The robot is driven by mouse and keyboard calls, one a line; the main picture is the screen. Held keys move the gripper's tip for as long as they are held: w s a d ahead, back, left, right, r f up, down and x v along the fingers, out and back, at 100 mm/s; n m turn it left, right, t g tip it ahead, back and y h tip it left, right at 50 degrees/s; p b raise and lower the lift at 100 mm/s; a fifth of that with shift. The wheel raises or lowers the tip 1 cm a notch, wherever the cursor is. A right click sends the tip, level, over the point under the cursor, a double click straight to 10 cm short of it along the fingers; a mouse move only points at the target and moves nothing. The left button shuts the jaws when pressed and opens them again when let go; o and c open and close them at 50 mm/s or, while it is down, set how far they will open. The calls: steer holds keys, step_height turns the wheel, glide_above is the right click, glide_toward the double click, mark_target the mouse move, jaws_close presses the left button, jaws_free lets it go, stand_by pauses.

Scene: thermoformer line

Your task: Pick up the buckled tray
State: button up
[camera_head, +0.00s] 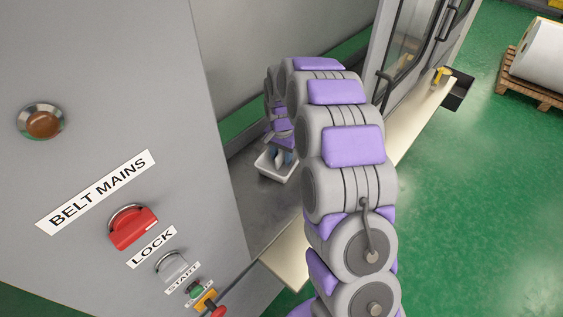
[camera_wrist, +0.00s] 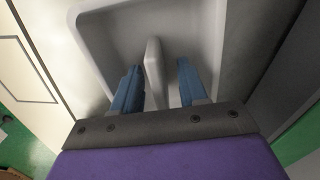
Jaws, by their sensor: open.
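The pale tray (camera_head: 276,175) lies on the grey surface inside the machine bay in the head view. It fills much of the wrist view (camera_wrist: 105,40), with a rounded rim and a raised pale ridge rising from it. My gripper (camera_head: 284,158) reaches down over the tray. In the wrist view its two blue fingers (camera_wrist: 158,78) are apart, one on each side of the ridge, with gaps showing. I cannot tell whether a fingertip touches the tray. My arm hides part of the bay behind it.
A framed machine door (camera_head: 415,45) is at the upper right. The green floor (camera_head: 470,200) is clear; a pallet (camera_head: 530,85) holds a white roll.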

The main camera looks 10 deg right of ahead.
steer(key=shift+r, duration=0.1)
steer(key=shift+c, duration=0.4)
jaws_close()
steer(key=shift+r, duration=0.1)
